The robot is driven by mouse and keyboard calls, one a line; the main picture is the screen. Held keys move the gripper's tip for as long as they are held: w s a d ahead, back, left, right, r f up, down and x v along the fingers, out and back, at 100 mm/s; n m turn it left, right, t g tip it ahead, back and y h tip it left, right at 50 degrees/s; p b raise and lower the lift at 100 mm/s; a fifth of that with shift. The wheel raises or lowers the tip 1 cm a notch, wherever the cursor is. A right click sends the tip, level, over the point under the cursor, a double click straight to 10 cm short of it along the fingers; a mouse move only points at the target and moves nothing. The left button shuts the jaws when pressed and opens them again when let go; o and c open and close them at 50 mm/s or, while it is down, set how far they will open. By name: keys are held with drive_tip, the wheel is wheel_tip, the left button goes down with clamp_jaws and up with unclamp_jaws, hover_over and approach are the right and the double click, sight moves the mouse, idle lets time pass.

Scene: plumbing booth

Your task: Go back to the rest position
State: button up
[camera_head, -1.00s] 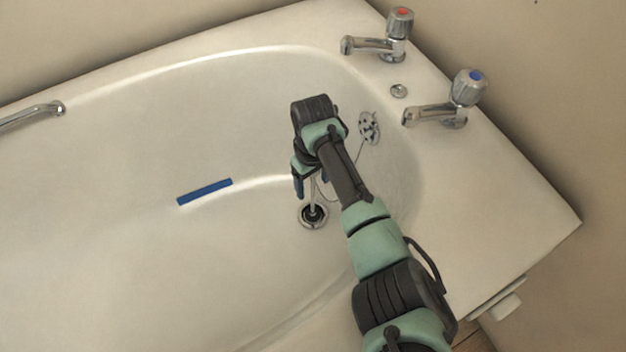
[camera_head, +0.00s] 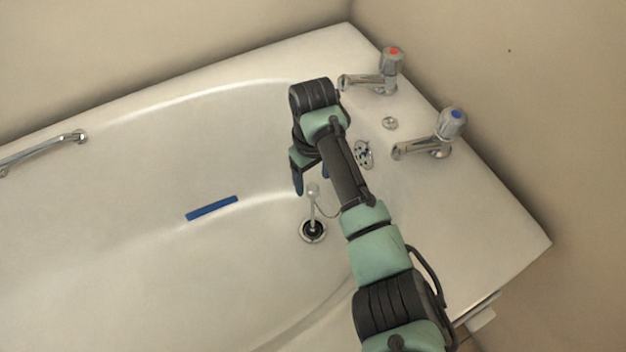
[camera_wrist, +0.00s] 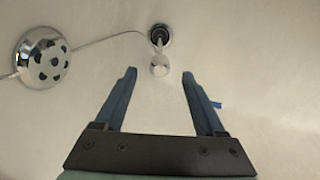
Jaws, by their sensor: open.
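My gripper (camera_head: 311,186) hangs inside the white bathtub (camera_head: 120,225), above the drain. It also shows in the wrist view (camera_wrist: 160,88), with its two blue fingers spread and nothing between them. In the wrist view the knob (camera_wrist: 159,67) lies beyond the fingertips, in line with the gap.
The chrome overflow plate (camera_head: 364,153) sits on the tub's end wall, with a thin cable from it. The red-marked tap (camera_head: 385,75) and blue-marked tap (camera_head: 440,135) stand on the rim. A blue strip (camera_head: 212,208) lies in the tub. A grab handle (camera_head: 50,150) is at left.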

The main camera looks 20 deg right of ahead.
drive_tip(key=shift+r, duration=0.5)
drive_tip(key=w+a+r+t+y, duration=0.1)
drive_tip(key=w+a+r+t, duration=0.3)
drive_tip(key=r, duration=0.4)
drive_tip(key=w+a+r+t+p, duration=0.1)
drive_tip(key=w+a+r+t, duration=0.3)
drive_tip(key=r, duration=0.4)
drive_tip(key=w+a+r+t+y, duration=0.1)
drive_tip(key=w+a+r+t, duration=0.3)
drive_tip(key=r, duration=0.4)
wheel_tip(320, 180, up, 19)
drive_tip(key=s+a+t, duration=0.2)
drive_tip(key=a+t, duration=0.1)
drive_tip(key=t, duration=0.2)
drive_tip(key=s+d+r+m+t+h+p, duration=0.3)
drive_tip(key=s+r+t, duration=0.8)
drive_tip(key=s+r, duration=1.1)
wheel_tip(320, 180, up, 39)
drive_tip(key=w+d+m+y+p, duration=0.1)
drive_tip(key=w+p, duration=0.1)
drive_tip(key=p, duration=3.4)
drive_tip(key=shift+f+g, duration=0.2)
drive_tip(key=shift+g, duration=0.1)
